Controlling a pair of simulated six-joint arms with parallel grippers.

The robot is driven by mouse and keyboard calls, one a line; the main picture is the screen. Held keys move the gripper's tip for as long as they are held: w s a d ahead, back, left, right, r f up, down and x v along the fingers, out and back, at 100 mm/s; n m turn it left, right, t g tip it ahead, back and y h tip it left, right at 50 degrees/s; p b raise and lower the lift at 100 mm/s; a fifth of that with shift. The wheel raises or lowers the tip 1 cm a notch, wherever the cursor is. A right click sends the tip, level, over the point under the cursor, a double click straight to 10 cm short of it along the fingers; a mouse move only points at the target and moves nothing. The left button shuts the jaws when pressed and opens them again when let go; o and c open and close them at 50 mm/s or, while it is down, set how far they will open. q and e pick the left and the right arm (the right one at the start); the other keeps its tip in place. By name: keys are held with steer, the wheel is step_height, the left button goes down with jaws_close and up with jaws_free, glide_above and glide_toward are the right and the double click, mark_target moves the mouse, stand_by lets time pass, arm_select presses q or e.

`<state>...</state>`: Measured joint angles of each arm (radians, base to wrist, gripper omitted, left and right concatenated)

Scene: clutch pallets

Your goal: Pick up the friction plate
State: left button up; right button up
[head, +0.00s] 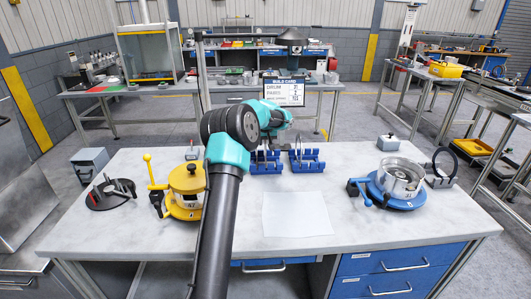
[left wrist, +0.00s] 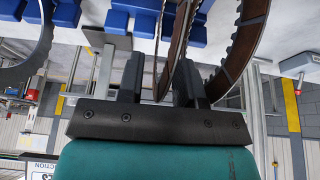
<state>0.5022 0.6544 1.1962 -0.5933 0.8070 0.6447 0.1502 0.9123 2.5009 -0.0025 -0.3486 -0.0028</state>
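In the left wrist view, thin toothed rings with brown faces stand on edge in a blue rack (left wrist: 140,20). A friction plate (left wrist: 178,45) rises between the two dark fingers of my left gripper (left wrist: 160,78). The fingers stand apart, and I see no clear contact on both sides. Another brown toothed plate (left wrist: 243,45) stands right of the fingers, and a grey ring (left wrist: 38,50) is at the left. In the head view, my left gripper (head: 268,146) is over the left blue rack (head: 266,168), mostly hidden by its wrist. My right gripper is not in view.
A second blue rack (head: 308,165) stands just to the right. A yellow fixture (head: 186,190) is left of my arm; a blue fixture with a metal drum (head: 400,182) is at the right. A white sheet (head: 297,215) lies in front, with clear tabletop around it.

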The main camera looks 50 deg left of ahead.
arm_select(q)
steer(key=shift+c, duration=0.3)
jaws_close()
steer(key=shift+r, duration=0.1)
step_height(320, 180, up, 10)
steer(key=shift+f, duration=0.1)
stand_by(0.7)
stand_by(0.4)
